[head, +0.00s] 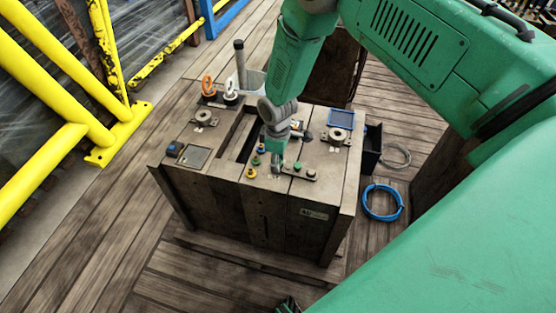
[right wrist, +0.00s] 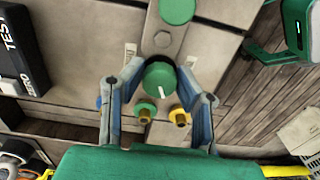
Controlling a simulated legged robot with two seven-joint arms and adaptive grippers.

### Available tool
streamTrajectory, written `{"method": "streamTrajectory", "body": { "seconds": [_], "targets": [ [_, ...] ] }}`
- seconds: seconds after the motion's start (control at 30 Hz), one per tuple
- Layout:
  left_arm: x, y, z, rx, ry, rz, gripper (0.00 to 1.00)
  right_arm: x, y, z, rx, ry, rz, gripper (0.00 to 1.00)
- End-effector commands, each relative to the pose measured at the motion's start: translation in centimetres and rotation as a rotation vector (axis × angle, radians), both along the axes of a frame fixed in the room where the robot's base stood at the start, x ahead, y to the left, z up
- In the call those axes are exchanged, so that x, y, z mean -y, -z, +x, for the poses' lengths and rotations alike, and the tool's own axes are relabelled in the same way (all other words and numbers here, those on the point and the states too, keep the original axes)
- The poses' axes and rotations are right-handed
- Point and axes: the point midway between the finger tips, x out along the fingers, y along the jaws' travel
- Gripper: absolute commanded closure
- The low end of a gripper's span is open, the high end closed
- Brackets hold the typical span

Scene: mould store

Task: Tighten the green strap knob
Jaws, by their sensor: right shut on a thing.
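The green knob with a white mark (right wrist: 158,78) sits at the near end of a grey strap on the box top in the right wrist view. My right gripper (right wrist: 158,92) is shut on this knob, its blue-grey fingers at either side. In the head view my right gripper (head: 277,162) points down at the box top and hides the knob. A second green knob (right wrist: 177,10) shows at the top of the right wrist view; a green knob also shows in the head view (head: 298,167). Only a small dark-green tip, perhaps my left gripper (head: 288,304), shows at the bottom edge.
Small green (right wrist: 145,110) and yellow (right wrist: 180,116) fittings stand close beside the fingers. The wooden box (head: 240,215) also carries an orange ring (head: 207,86) and a blue-framed panel (head: 341,119). A blue cable coil (head: 383,202) lies on the floor at right. Yellow rails (head: 60,130) stand at left.

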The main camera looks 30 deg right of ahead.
Motion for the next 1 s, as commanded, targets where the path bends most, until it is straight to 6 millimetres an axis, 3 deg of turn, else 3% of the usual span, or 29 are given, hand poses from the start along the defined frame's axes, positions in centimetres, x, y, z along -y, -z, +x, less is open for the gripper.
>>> {"method": "streamTrajectory", "body": {
  "seconds": [0.03, 1.0],
  "targets": [
    [0.0, -0.08, 0.01, 0.0, 0.0, 0.0, 0.6, -0.33, -0.64, 0.95, 0.022, 0.042, 0.004, 1.0],
    [0.0, -0.13, 0.0, 0.0, 0.0, 0.0, 0.6, 0.02, -0.54, 1.02, 0.018, 0.964, 0.005, 1.0]
  ]
}}
